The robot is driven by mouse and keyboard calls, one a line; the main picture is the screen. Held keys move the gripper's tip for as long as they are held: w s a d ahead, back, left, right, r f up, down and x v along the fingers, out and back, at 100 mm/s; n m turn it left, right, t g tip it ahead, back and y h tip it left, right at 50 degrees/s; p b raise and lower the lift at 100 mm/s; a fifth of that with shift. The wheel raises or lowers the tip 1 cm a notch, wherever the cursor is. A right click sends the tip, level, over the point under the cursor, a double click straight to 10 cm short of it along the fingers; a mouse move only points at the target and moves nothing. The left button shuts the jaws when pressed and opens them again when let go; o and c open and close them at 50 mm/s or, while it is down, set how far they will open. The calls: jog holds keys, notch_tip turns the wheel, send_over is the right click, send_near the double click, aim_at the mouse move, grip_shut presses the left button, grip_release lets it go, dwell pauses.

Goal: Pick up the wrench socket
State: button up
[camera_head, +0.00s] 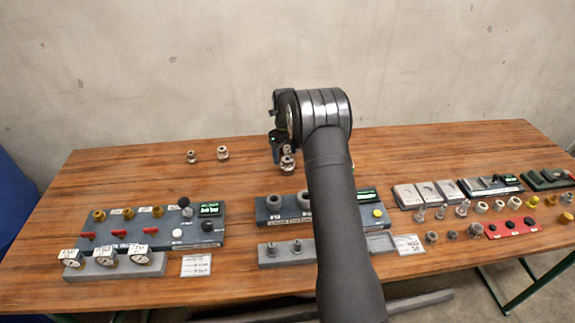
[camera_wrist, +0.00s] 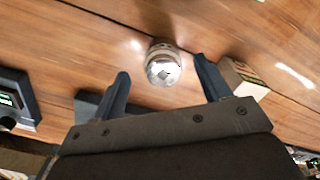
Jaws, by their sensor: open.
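In the head view, my gripper (camera_head: 276,150) hangs over the back middle of the table, and a small metal piece (camera_head: 287,164) stands just beside the fingers. My wrist and arm hide part of the table there.
Two small metal fittings stand at the back left, one of them a ringed fitting (camera_head: 222,153). A box-like block (camera_wrist: 243,78) lies close to the right finger. A valve panel (camera_head: 150,228), a dark socket block (camera_head: 272,208) and a red tray (camera_head: 512,227) stand nearer the front.

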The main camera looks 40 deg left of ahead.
aim_at(288, 159)
jog(key=shift+d+f, duration=0.25)
jog(key=shift+f, duration=1.1)
jog(key=shift+d+f, duration=0.2)
jog(key=shift+f, duration=1.15)
jog(key=c, duration=1.2)
